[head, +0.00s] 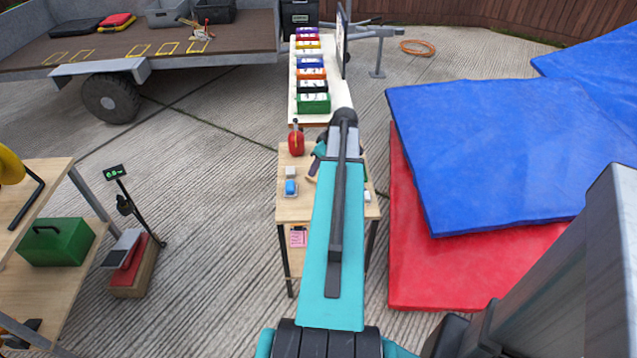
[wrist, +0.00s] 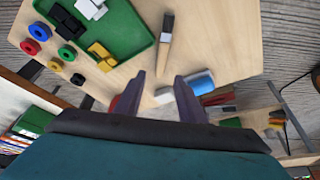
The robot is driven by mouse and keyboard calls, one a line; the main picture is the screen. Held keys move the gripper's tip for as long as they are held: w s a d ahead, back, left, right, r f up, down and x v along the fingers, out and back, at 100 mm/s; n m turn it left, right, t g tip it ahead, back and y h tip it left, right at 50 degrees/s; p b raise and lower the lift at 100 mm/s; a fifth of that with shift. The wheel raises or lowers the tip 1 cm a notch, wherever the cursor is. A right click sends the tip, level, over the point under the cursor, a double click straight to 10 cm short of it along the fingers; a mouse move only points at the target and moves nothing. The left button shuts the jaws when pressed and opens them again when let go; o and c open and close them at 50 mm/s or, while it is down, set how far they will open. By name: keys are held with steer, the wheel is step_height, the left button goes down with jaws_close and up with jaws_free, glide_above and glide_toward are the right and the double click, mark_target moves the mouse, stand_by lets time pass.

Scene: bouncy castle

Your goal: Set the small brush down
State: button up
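The small brush (wrist: 164,50) has a pale wooden handle and a dark head. In the wrist view it appears to lie on the light wooden table (wrist: 225,40), its head pointing away from me. My gripper (wrist: 161,77) is open, with a clear gap between its two dark fingers. The near end of the brush handle shows between the fingertips, with space on both sides. I cannot tell the exact height of the fingers above the table. In the head view my arm covers most of the gripper and the tabletop around it.
A green tray (wrist: 138,48) with black, white and yellow pieces lies left of the brush. Several coloured rings lie beside it. A blue-and-white item (wrist: 199,82) is right of the fingers. A red container (head: 296,142) stands at the table's back. Blue mats (head: 490,150) are to the right.

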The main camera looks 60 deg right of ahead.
mark_target(314, 179)
steer(key=shift+f, duration=0.15)
steer(key=shift+x, duration=2.6)
jaws_close()
